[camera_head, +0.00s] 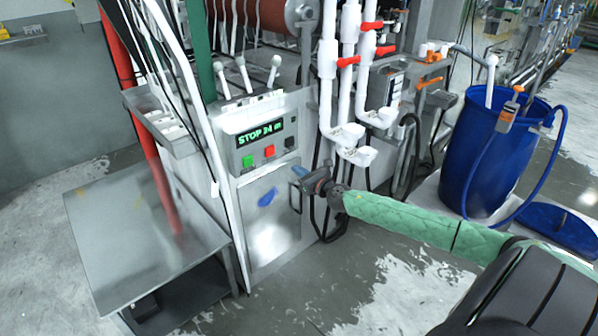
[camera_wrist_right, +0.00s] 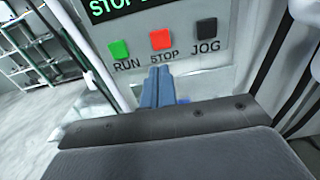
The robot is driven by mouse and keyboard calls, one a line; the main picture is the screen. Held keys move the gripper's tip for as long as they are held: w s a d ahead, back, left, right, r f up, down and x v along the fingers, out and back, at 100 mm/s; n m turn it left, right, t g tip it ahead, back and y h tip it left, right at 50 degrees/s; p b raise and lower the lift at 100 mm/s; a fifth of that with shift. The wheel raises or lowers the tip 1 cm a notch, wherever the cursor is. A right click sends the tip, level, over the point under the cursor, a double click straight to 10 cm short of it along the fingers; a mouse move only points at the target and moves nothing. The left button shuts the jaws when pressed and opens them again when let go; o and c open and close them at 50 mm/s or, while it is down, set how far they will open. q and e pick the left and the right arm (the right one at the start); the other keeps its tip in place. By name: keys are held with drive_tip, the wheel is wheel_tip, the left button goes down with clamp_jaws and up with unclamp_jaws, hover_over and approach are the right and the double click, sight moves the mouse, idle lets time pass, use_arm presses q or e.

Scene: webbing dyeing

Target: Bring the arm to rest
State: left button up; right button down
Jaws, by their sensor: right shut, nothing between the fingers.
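My right arm comes in from the lower right in a green quilted sleeve. Its gripper (camera_head: 299,171) points at the front of the machine's control cabinet (camera_head: 272,225), below and right of the buttons. In the right wrist view the gripper's blue fingers (camera_wrist_right: 157,88) are together with nothing between them. They show just below the red STOP button (camera_wrist_right: 161,39); I cannot tell whether they touch the panel. The green RUN button (camera_wrist_right: 119,50) is to the left and the black JOG button (camera_wrist_right: 206,28) to the right. The display (camera_head: 260,137) reads "STOP" and a number. My left gripper is not in view.
A bare metal table (camera_head: 140,225) stands at the left. White pipes with red valve handles (camera_head: 348,61) rise right of the panel. Open floor lies in front.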

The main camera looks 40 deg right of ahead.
idle(0.4)
drive_tip(key=s+d+r+m+g+h, duration=0.15)
drive_tip(key=m+h, duration=0.35)
drive_tip(key=m, duration=0.6)
drive_tip(key=s+d+r+m+g+h, duration=0.1)
drive_tip(key=s+r+m+g+h, duration=0.15)
drive_tip(key=m+h, duration=0.65)
drive_tip(key=s+a+f+m+g+y, duration=0.35)
drive_tip(key=s+a+f+m, duration=0.35)
drive_tip(key=a, duration=0.3)
drive_tip(key=s+a+f+m+g+y, duration=0.3)
drive_tip(key=s+a+f+m+y, duration=0.15)
drive_tip(key=s+a+f, duration=0.4)
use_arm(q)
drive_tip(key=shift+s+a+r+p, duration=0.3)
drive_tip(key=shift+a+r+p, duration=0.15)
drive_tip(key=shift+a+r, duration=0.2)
use_arm(e)
drive_tip(key=s+a+f+m+g+y, duration=0.1)
drive_tip(key=s+a+f+g+y, duration=0.1)
drive_tip(key=s+a, duration=1)
drive_tip(key=s+a+f+m+g+y, duration=0.2)
drive_tip(key=s+a+f+g+y, duration=0.1)
drive_tip(key=s+a, duration=1)
drive_tip(key=shift+s+f+y, duration=0.3)
drive_tip(key=shift+s+y, duration=0.3)
drive_tip(key=shift+s, duration=0.35)
